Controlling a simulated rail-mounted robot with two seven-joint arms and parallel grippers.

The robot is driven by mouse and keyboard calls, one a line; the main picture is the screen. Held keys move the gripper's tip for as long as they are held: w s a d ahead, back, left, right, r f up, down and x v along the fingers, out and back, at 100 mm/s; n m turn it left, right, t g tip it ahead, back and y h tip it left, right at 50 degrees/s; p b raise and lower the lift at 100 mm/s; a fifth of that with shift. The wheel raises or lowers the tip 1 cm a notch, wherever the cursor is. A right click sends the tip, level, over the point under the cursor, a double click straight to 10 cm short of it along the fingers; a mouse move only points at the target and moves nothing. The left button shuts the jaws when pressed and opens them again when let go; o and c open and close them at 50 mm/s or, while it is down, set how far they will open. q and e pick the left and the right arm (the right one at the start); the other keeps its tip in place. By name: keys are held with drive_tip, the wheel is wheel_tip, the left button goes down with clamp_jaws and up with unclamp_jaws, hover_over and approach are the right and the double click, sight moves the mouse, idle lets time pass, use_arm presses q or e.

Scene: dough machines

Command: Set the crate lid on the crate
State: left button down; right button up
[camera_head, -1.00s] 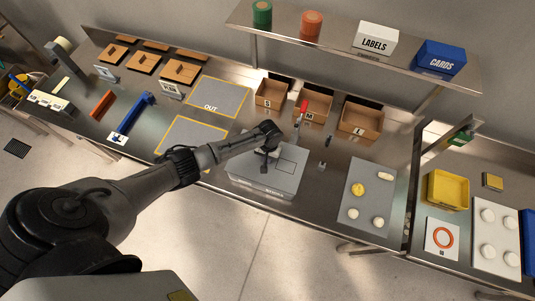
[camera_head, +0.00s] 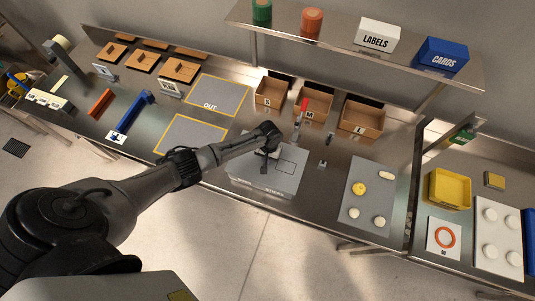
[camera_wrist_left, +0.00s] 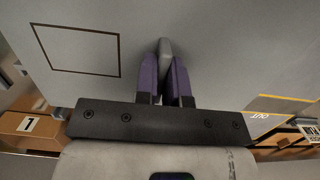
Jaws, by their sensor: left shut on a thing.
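The crate lid (camera_head: 285,179) is a flat grey plate with a dark rectangle outline on top; its surface fills much of the left wrist view (camera_wrist_left: 215,50). My left gripper (camera_head: 264,157) is over the lid. Its purple fingers (camera_wrist_left: 166,75) are shut on the lid's upright grey handle (camera_wrist_left: 165,48). The grey crate (camera_head: 262,190) is directly under the lid at the table's front edge, and only its front side shows. The lid looks level and lined up with the crate; I cannot tell whether it rests on it fully. My right gripper is not in view.
Cardboard bins (camera_head: 271,92) stand behind the crate. A yellow-edged OUT mat (camera_head: 218,95) and another yellow-edged mat (camera_head: 190,136) lie to the left. A grey mat (camera_head: 365,215) with dough pieces lies to the right. A shelf (camera_head: 340,42) hangs over the back.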

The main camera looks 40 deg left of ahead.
use_arm(q)
drive_tip(key=shift+f+b, duration=0.3)
drive_tip(key=shift+f, duration=0.25)
drive_tip(key=c, duration=1.1)
unclamp_jaws()
drive_tip(key=shift+w+r, duration=0.1)
drive_tip(key=shift+r, duration=0.4)
drive_tip(key=r, duration=0.4)
drive_tip(key=w+r, duration=0.1)
drive_tip(key=r, duration=0.7)
drive_tip(key=shift+w+a+r, duration=0.2)
drive_tip(key=shift+a+r, duration=0.15)
drive_tip(key=shift+r, duration=0.05)
